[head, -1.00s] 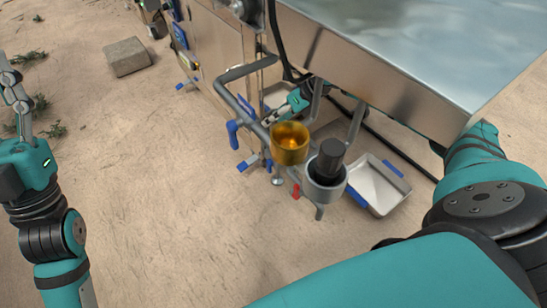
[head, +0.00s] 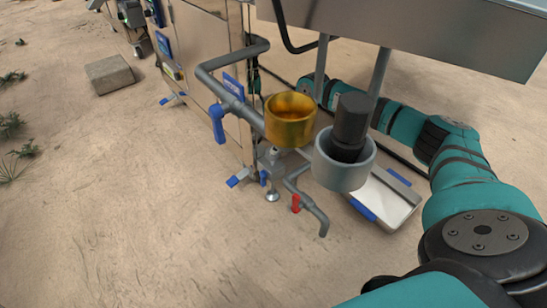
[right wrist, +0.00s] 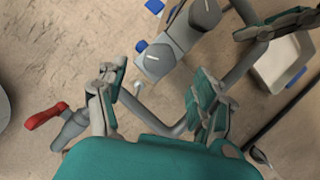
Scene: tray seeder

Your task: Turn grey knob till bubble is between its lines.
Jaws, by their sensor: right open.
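In the right wrist view, two dark grey round knobs sit on a grey block at the top: an upper knob (right wrist: 205,14) and a lower knob (right wrist: 158,60), each with a pale mark. I cannot tell which is the task's knob. My right gripper (right wrist: 158,82) is open, its fingers spread either side of the lower knob's lower edge in the picture; contact is not clear. In the head view my right arm reaches in from the right behind the cups, and its gripper is hidden. No bubble or lines can be made out. My left gripper is not in view.
A brass cup (head: 290,128) and a grey cup (head: 344,178) holding a black cylinder (head: 351,120) stand in front of my right arm. Grey pipes with a blue handle (head: 218,125) and red handle (head: 295,204) surround them.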

